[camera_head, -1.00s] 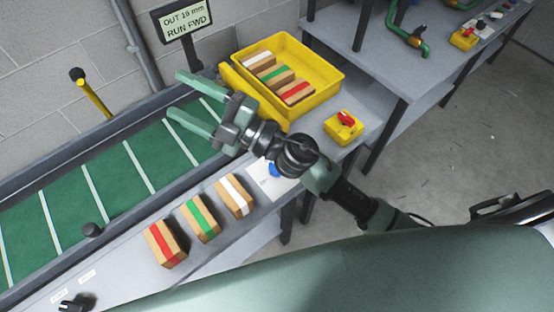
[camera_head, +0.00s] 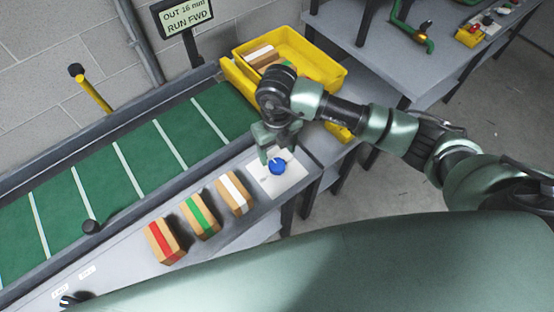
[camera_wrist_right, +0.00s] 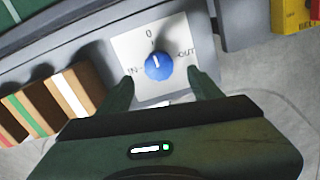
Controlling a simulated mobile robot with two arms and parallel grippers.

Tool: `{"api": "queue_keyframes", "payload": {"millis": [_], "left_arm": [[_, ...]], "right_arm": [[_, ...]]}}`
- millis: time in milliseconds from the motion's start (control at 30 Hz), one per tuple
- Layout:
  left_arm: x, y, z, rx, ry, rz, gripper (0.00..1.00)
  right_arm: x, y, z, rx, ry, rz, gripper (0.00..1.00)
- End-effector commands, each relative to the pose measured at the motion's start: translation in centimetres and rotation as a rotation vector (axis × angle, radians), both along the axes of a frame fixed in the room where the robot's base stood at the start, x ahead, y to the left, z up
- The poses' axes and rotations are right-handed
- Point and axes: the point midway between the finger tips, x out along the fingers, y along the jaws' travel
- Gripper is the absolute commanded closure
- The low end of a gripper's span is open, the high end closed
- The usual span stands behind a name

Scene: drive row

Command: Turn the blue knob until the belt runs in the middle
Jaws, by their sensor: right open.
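The blue knob (camera_head: 277,166) sits on a white plate at the right end of the bench front. In the right wrist view the knob (camera_wrist_right: 158,66) has a white pointer mark aimed near the 0, between the labels IN and OUT. My right gripper (camera_head: 277,158) is open just above the knob; its fingers (camera_wrist_right: 160,88) stand to either side in the wrist view, apart from it. The green belt (camera_head: 140,165) with white stripes runs along the conveyor. The display (camera_head: 187,18) reads "OUT 16 mm" and "RUN FWD". My left gripper is not in view.
Three boxes, with red (camera_head: 165,240), green (camera_head: 200,217) and white (camera_head: 234,193) stripes, stand in a row left of the knob. A yellow crate (camera_head: 325,68) with boxes is behind my right arm. A black switch (camera_head: 70,300) is at the lower left.

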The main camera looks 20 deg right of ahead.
Motion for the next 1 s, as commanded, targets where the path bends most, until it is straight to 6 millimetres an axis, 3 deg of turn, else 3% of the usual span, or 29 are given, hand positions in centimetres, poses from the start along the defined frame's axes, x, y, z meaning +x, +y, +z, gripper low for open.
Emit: {"api": "queue_keyframes", "payload": {"millis": [333,700,733,933,1000], "left_arm": [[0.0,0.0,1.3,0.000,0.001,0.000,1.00],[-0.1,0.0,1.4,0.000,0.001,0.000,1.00],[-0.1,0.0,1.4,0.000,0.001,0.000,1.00],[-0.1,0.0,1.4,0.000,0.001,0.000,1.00],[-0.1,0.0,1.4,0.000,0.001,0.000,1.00]], "right_arm": [[-0.1,0.2,-5.1,0.005,0.003,0.001,0.35],[-0.1,0.1,-6.0,0.005,0.000,0.004,0.35],[-0.1,0.1,-6.0,0.005,0.000,0.004,0.38],[-0.1,0.1,-6.0,0.005,0.000,0.004,0.94],[-0.1,0.1,-6.0,0.005,0.000,0.004,0.97]]}}
